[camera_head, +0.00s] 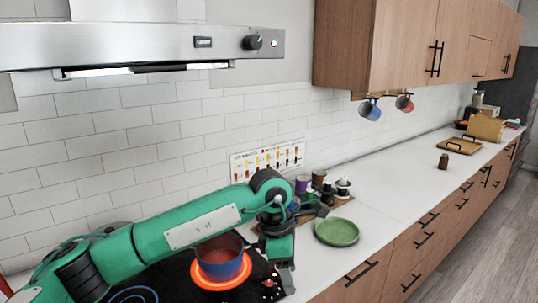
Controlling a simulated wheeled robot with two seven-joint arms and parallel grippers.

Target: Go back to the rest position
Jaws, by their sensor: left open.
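My left arm comes in from the left and reaches over the stove, bending down at its far end. My left gripper (287,281) points down beside the stove's right front edge, right of the blue pot. It is open, with nothing seen between its fingers, though it is small and dark here. My right gripper is not in view.
A blue pot (219,262) with reddish contents sits on a glowing burner, close to my arm. A green plate (337,232) lies on the counter (397,192) to the right. Jars (319,178) stand by the wall. A range hood (140,45) hangs above.

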